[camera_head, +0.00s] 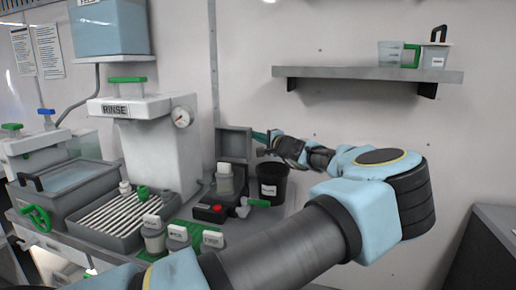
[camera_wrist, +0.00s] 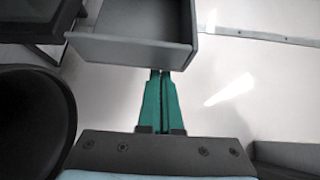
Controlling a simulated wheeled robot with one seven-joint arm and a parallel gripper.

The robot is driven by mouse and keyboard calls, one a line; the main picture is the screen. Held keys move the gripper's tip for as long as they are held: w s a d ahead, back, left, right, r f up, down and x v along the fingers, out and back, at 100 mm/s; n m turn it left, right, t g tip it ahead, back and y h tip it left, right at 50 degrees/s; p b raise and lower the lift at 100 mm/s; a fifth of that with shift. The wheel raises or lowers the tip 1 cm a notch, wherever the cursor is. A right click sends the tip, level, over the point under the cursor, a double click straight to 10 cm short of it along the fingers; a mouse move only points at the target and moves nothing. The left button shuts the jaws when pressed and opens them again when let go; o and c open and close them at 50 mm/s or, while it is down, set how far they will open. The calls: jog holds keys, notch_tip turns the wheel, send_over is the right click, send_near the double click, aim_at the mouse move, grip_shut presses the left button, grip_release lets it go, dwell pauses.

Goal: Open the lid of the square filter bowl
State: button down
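A grey square box-like piece with a raised rim (camera_head: 235,143), apparently the square filter bowl or its lid, stands against the wall behind the counter, its hollow side partly facing the head camera. It fills the top of the wrist view (camera_wrist: 130,52). I cannot tell bowl from lid. My gripper (camera_head: 262,136) is at its right side in the head view. In the wrist view the green fingers (camera_wrist: 160,74) lie together with only a thin dark line between them. Their tips reach the grey piece's near edge; whether they touch it is unclear.
A black bucket (camera_head: 271,184) stands just below my gripper. A white RINSE unit (camera_head: 160,140) stands left. A wall shelf (camera_head: 360,73) hangs above right; the wall below is clear.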

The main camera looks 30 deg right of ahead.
jog(key=shift+s+a+r+n+t+b, duration=0.2)
jog(key=shift+s+a+b, duration=0.25)
jog(key=shift+b, duration=0.75)
jog(key=shift+s+a+r+n+t+b, duration=0.15)
jog(key=shift+s+a+n+b, duration=0.25)
jog(key=shift+b, duration=0.8)
